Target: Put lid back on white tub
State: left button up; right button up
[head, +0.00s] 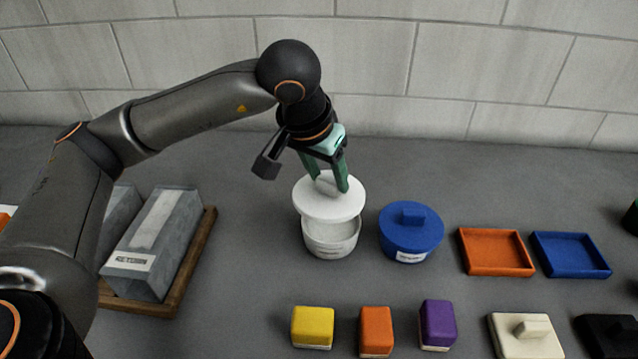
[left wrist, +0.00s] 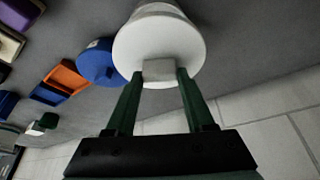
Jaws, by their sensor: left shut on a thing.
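The white tub (head: 331,243) stands on the grey bench in the head view, with part of its open mouth showing. Its white lid (head: 322,207) is level just above the tub, set slightly to the back, with a gap at the front. My left gripper (head: 331,186) points down and is shut on the lid's block-shaped handle. The left wrist view shows both green fingers against the sides of this handle (left wrist: 159,70); the lid hides most of the tub there. At the right edge of the head view, a dark and green part (head: 631,216) may be my right gripper; its jaws cannot be made out.
A lidded blue tub (head: 410,235) stands close to the right. Orange (head: 496,252) and blue (head: 571,255) trays lie farther right. Yellow (head: 312,327), orange (head: 376,331) and purple (head: 437,325) blocks stand in front. Grey boxes sit on a wooden tray (head: 194,262) at left.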

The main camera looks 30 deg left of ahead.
aim_at(328, 193)
pick_arm(q)
jog(key=shift+w, duration=0.6)
jog(key=shift+s+f+b, duration=0.1)
jog(key=shift+f+b, duration=0.35)
jog(key=shift+f, duration=0.15)
jog(key=shift+f+b, duration=0.45)
jog(key=shift+f, duration=0.35)
notch_tip(328, 193, down, 3)
jog(key=b, duration=0.2)
jog(key=shift+f+b, duration=0.1)
jog(key=shift+b, duration=0.2)
jog(key=shift+f, duration=0.15)
pick_arm(e)
jog(key=shift+w+a+f+y, duration=0.15)
jog(key=shift+w+a+f, duration=0.25)
jog(key=shift+a+f, duration=0.25)
jog(key=shift+w+a+f+y, duration=0.15)
jog(key=shift+w+a+f, duration=0.2)
jog(key=shift+a+f, duration=0.25)
pick_arm(q)
jog(key=shift+b, duration=0.35)
pick_arm(e)
jog(key=shift+d+f, duration=0.2)
jog(key=shift+f, duration=0.05)
jog(key=shift+s+a+f, duration=0.1)
jog(key=shift+f, duration=0.1)
